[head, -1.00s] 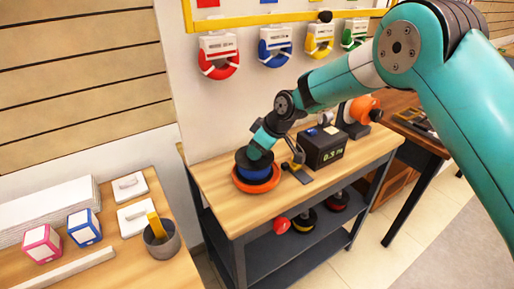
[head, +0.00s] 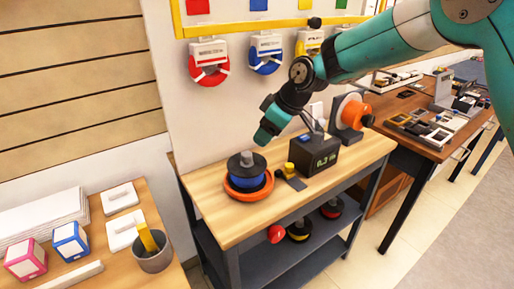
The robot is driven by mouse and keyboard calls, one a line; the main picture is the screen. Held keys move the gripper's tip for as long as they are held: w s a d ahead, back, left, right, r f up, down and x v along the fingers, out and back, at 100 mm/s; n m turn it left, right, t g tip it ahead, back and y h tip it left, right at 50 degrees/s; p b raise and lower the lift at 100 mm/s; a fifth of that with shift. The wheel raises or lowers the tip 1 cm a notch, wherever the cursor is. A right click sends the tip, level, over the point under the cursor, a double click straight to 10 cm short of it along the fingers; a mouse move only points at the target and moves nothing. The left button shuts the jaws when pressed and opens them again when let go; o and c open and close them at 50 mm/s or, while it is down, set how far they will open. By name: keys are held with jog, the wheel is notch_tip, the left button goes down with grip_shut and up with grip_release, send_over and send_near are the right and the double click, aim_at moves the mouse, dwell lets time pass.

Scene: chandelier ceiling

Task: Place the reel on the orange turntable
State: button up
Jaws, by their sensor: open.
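The reel (head: 246,176), blue with a dark top and a grey hub, sits upright on the orange turntable (head: 248,194) at the left end of the wooden workbench. The turntable's orange rim shows around the reel's base. My gripper (head: 264,138) is above and slightly right of the reel, apart from it and empty. It is open, though its fingers are small and hard to make out from here.
A black box with a display (head: 316,155) and a small black-and-yellow device (head: 290,177) stand right of the turntable. An orange-and-white spool device (head: 351,113) is farther back. Several coloured reels lie on the shelf below. A grey cup (head: 153,252) stands on the left table.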

jog(key=s+d+r+m, duration=0.1)
jog(key=s+d+r, duration=0.15)
jog(key=s, duration=0.35)
jog(key=s+d+r+m+g, duration=0.1)
jog(key=s+d+r, duration=0.15)
jog(key=s, duration=0.35)
jog(key=s+d+r+m, duration=0.1)
jog(key=s+d+r, duration=0.1)
jog(key=s+r, duration=0.3)
jog(key=s+d+f+m, duration=0.1)
jog(key=s+d, duration=0.1)
jog(key=s, duration=0.6)
jog(key=s+d+f+m+g+h, duration=0.1)
jog(key=s+d+f+m, duration=0.1)
jog(key=s, duration=0.7)
jog(key=shift+d, duration=0.65)
